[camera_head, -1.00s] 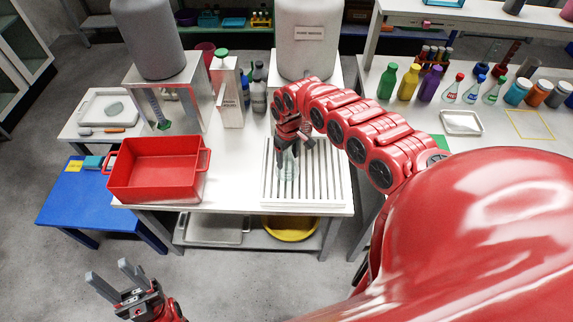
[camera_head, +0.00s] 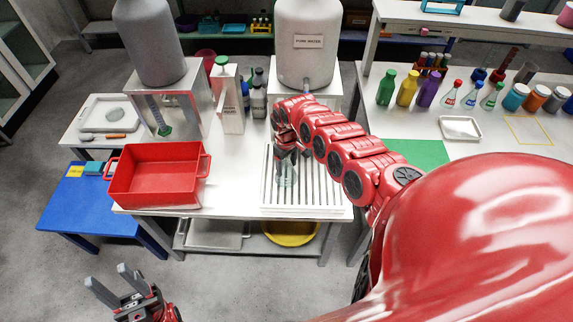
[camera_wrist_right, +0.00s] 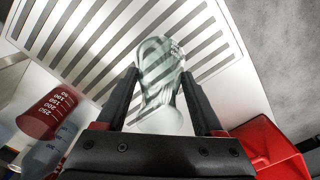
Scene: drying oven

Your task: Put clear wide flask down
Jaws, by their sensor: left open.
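The clear wide flask (camera_head: 287,176) is see-through and hangs or stands over the white slatted rack (camera_head: 327,190) in the head view. My right gripper (camera_head: 288,158) reaches down to it from above. In the right wrist view the flask (camera_wrist_right: 160,62) lies between the two dark fingers, which appear to press on its sides. The slats show behind and through the glass. I cannot tell whether its base touches the rack. My left gripper (camera_head: 106,275) is open and empty, low at the left above the floor.
A red tub (camera_head: 157,178) stands left of the rack. A large grey tank (camera_head: 308,45) and bottles (camera_head: 258,98) stand behind it. The right table holds a small white tray (camera_head: 460,127) and several coloured bottles. Most of the rack's slats are bare.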

